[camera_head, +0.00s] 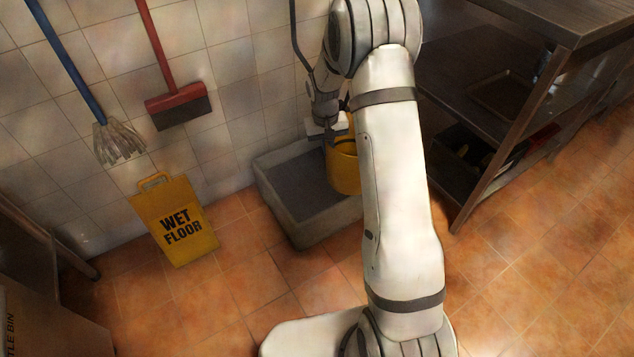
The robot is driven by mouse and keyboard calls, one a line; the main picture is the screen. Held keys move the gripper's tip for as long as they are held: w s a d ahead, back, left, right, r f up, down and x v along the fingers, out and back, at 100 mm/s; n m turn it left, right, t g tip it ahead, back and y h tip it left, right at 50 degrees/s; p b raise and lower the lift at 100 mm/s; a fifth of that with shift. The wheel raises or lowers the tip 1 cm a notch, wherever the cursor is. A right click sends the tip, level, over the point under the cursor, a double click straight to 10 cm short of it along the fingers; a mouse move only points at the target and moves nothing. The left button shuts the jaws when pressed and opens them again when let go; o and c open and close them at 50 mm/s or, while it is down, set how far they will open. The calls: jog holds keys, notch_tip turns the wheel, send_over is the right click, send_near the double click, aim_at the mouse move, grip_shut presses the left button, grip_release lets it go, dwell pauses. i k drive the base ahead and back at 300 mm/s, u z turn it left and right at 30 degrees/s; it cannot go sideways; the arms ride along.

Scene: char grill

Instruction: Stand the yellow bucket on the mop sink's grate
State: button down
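The yellow bucket (343,168) is upright at the right part of the mop sink, partly hidden behind my arm. The mop sink (325,228) is a low grey basin on the floor against the tiled wall, and its dark grate (297,185) shows to the left of the bucket. My gripper (333,138) is at the bucket's upper left rim. Its fingertips are small and partly hidden, so I cannot tell whether they are closed on the bucket. I also cannot tell whether the bucket's base touches the grate.
A yellow wet floor sign (172,237) stands left of the sink. A mop (118,143) and a red-handled broom (178,104) hang on the wall. A metal shelf table (590,22) stands at the right. A bin (40,325) is at lower left. The floor before the sink is clear.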

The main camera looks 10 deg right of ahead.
aim_at(321, 181)
jog(key=z, duration=0.1)
jog(key=i, duration=1)
